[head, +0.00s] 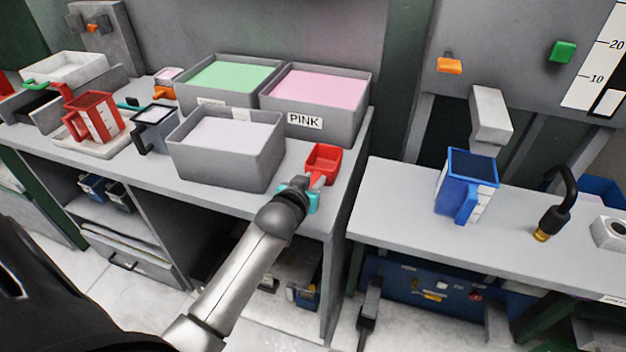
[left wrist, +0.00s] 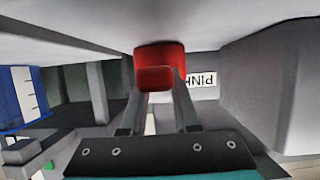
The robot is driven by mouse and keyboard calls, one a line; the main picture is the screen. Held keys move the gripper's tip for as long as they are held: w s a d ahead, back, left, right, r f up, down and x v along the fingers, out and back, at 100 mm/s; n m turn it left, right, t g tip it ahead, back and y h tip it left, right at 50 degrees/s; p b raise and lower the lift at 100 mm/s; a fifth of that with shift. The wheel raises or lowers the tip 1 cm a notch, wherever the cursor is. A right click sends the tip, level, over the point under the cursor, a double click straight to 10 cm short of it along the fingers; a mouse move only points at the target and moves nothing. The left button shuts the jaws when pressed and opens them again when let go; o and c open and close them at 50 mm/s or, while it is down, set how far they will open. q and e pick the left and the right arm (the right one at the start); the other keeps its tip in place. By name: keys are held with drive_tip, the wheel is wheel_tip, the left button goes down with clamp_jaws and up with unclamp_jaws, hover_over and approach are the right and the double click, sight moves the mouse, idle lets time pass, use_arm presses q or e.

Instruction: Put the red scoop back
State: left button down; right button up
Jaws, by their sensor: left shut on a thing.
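The red scoop (head: 322,159) is at the right end of the left counter, in front of the bin labelled PINK. My left gripper (head: 312,183) is shut on the scoop's handle, from the front side. In the left wrist view the red scoop (left wrist: 160,58) shows between and beyond the two fingers of my left gripper (left wrist: 156,84). I cannot tell whether the scoop touches the counter or hangs just above it. My right gripper is not in view.
The PINK bin (head: 300,127), a green-filled bin (head: 190,98) and a pale-filled bin (head: 215,168) stand left of the scoop. A red jug (head: 92,118) is at far left. A blue jug (head: 460,185) stands on the right counter (head: 400,205), across a narrow gap.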

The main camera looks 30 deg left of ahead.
use_arm(q)
drive_tip(key=c, duration=0.6)
unclamp_jaws()
drive_tip(key=shift+c, duration=0.2)
drive_tip(key=shift+s+r, duration=0.15)
drive_tip(key=shift+r, duration=0.05)
drive_tip(key=p+v, duration=0.2)
drive_tip(key=v, duration=0.9)
drive_tip(key=shift+s+d+p, duration=0.15)
drive_tip(key=shift+s+p, duration=0.15)
drive_tip(key=shift+p, duration=0.1)
drive_tip(key=shift+r, duration=0.1)
